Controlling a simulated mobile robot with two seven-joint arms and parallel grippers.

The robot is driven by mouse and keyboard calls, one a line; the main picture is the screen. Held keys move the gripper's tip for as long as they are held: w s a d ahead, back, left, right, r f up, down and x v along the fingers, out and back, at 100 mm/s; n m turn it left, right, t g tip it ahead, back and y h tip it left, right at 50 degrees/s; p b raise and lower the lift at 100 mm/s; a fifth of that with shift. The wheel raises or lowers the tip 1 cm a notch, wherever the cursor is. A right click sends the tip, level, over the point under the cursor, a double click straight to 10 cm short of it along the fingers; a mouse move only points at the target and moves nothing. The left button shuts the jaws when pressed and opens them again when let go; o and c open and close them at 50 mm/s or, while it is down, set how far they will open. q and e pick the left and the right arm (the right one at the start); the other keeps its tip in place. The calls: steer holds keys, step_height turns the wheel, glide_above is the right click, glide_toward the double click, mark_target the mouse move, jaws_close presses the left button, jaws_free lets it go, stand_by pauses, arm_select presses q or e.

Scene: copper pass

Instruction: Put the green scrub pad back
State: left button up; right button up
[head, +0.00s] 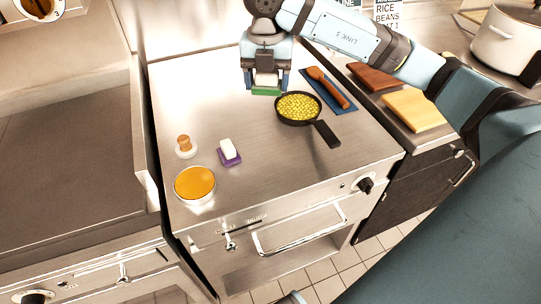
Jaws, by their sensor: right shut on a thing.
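My right gripper (266,84) reaches in from the upper right and points down near the back of the steel counter (220,115). It is shut on the green scrub pad (266,92), which shows as a thin green strip below a whitish block between the fingers. The pad is at or just above the counter top; I cannot tell whether it touches. My left gripper does not show.
In front are a cork-topped item (184,146), a white block on a purple base (229,157) and an orange-filled bowl (195,184). Mid-left counter is clear.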

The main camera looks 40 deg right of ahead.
steer(key=m, duration=0.3)
steer(key=shift+s+d+r+b, duration=0.15)
steer(key=shift+d+r+b, duration=0.15)
steer(key=shift+r+b, duration=0.1)
steer(key=shift+f+m, duration=0.4)
glide_above(271, 150)
step_height(271, 150, down, 14)
steer(key=shift+a+r+b, duration=0.1)
steer(key=shift+r+b, duration=0.05)
steer(key=shift+b, duration=0.25)
steer(key=shift+f, duration=2.65)
steer(key=shift+f, duration=0.1)
steer(key=o, duration=0.9)
